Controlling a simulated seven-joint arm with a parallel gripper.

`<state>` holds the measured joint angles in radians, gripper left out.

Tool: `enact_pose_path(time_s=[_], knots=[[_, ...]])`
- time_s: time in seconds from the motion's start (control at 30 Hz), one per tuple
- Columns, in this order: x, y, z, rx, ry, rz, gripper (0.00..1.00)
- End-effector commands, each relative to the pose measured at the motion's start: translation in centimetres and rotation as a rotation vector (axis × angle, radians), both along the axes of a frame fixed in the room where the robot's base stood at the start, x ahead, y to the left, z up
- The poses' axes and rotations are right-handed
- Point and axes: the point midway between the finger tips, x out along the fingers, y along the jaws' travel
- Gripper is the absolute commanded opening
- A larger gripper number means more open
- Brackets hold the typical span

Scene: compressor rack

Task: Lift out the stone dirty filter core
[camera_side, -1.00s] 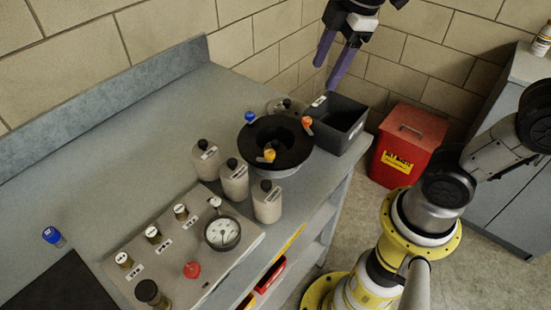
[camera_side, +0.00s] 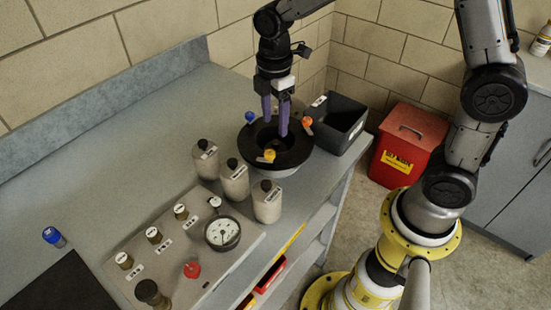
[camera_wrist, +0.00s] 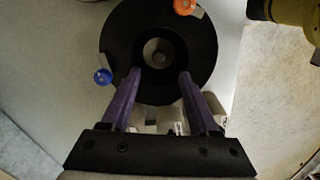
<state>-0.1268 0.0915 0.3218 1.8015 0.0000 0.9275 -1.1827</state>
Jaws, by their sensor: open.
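The filter housing is a wide black ring (camera_side: 298,150) on a pale body; the wrist view shows the same ring (camera_wrist: 204,42) from above. In its round opening I see a grey, stone-coloured core (camera_wrist: 158,46) with a small darker knob in the middle. The core is hidden in the side view. My gripper (camera_side: 275,127) points down over the opening, its two purple fingers apart and empty. In the wrist view my gripper (camera_wrist: 159,73) has its fingertips at the near side of the opening, one on each side. I cannot tell whether they reach inside.
Blue (camera_side: 250,116), orange (camera_side: 307,121) and yellow (camera_side: 269,155) knobs stand around the ring. Three grey canisters (camera_side: 235,182) stand close in front. A black open bin (camera_side: 352,140) is behind right. A gauge panel (camera_side: 170,265) lies in front; a red waste bin (camera_side: 410,140) is on the floor.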

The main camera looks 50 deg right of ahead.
Motion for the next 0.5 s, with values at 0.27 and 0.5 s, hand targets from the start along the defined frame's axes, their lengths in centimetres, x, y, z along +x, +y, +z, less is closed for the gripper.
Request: enact_pose_path(time_s=[0.27,0.5], knots=[[0.0,-0.2,-2.1,0.0,0.002,-0.001,0.61],[0.0,-0.5,-5.4,-0.001,0.003,0.0,0.61]])
